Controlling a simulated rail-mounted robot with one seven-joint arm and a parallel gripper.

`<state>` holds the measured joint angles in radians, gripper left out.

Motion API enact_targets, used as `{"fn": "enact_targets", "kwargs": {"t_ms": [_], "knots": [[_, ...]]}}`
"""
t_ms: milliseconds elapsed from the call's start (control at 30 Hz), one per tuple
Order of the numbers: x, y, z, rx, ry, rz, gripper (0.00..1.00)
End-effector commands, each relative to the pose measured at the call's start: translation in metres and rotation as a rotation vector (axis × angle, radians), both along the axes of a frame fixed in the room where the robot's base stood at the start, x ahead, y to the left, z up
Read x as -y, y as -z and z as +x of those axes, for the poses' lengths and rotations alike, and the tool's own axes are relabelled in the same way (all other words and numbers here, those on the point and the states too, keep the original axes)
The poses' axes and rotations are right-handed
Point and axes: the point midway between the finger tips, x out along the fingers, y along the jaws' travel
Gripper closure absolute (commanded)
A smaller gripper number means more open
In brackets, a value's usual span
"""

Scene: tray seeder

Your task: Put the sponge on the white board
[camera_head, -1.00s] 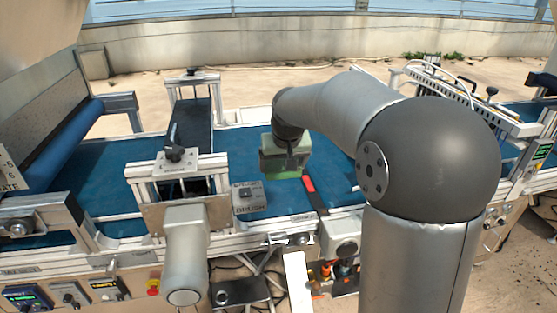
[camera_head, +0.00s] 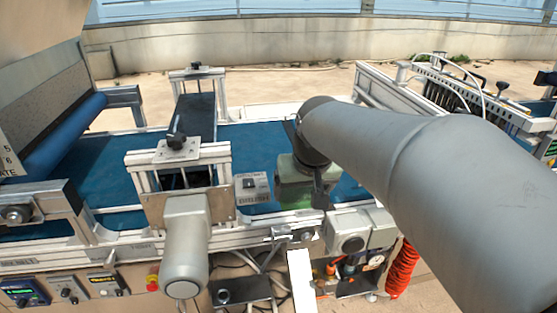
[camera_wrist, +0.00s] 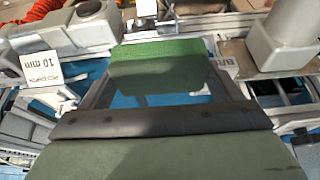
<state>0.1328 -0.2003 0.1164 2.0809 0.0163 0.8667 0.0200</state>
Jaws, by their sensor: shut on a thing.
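My gripper (camera_head: 295,202) is over the blue belt near its front edge, in the middle of the head view. It is shut on the green sponge (camera_wrist: 160,62), which sits between the fingers in the wrist view. In the head view the arm and hand hide most of the sponge. A long white flat panel (camera_head: 301,283) stands out at the front of the machine, below and in front of the gripper; I cannot tell whether it is the white board.
A grey labelled block (camera_head: 252,188) lies on the blue belt (camera_head: 110,183) just left of the gripper. A metal frame with a grey motor (camera_head: 185,235) stands further left. A white 10 mm card (camera_wrist: 41,67) shows in the wrist view. A red coiled hose (camera_head: 402,270) hangs at right.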

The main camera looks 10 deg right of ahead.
Motion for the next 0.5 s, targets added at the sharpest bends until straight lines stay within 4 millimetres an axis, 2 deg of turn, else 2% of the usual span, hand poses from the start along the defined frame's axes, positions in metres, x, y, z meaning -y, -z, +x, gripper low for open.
{"fn": "enact_targets", "kwargs": {"t_ms": [267,500], "knots": [[0.0,-0.002,0.0,-0.001,0.0,0.0,0.36],[0.0,-0.033,0.0,-0.003,-0.001,0.0,0.36]]}}
